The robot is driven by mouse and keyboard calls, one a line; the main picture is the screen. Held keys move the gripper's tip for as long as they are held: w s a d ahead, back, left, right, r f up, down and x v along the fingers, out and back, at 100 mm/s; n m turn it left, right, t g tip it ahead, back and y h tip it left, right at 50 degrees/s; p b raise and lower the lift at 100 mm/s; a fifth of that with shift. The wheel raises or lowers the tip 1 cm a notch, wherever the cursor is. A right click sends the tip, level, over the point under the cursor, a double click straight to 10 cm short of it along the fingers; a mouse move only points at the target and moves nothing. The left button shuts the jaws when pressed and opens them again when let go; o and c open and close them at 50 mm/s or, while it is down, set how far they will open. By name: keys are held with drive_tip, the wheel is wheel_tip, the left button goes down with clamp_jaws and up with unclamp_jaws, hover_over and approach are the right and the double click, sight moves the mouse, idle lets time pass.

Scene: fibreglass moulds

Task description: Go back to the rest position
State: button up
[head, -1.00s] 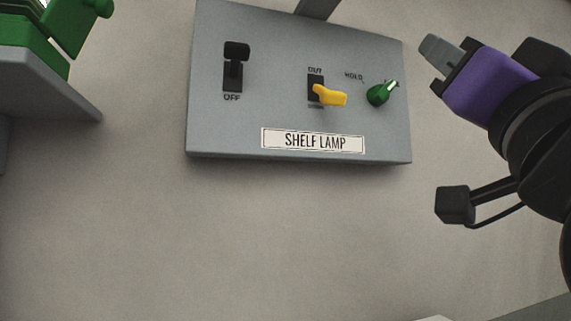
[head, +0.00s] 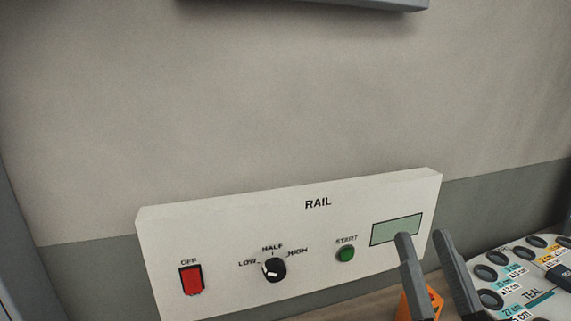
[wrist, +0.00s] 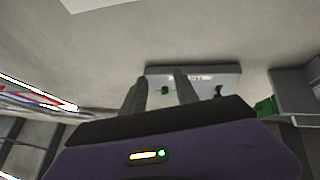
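My gripper (head: 421,236) shows at the lower right of the head view as two dark grey fingers pointing up, with a clear gap between them. They stand in front of the right end of the white RAIL panel. In the wrist view my gripper (wrist: 160,77) has its fingers apart with nothing between them. In the head view only the bottom edge of a grey panel (head: 330,3) shows.
The white RAIL panel (head: 318,225) has a red switch (head: 191,280), a black knob (head: 273,269), a green button (head: 346,253) and a display (head: 396,230). An orange object (head: 433,300) and a tray with round holes (head: 540,260) are at the right.

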drive_tip(key=s+d+f+g+h, duration=0.1)
drive_tip(key=s+d+f+g, duration=0.2)
drive_tip(key=s+f+g, duration=0.7)
drive_tip(key=s+f, duration=1.9)
drive_tip(key=shift+s+f+m+h, duration=0.2)
drive_tip(key=shift+f+m+h, duration=0.1)
drive_tip(key=shift+f+h, duration=0.1)
drive_tip(key=shift+c, duration=0.5)
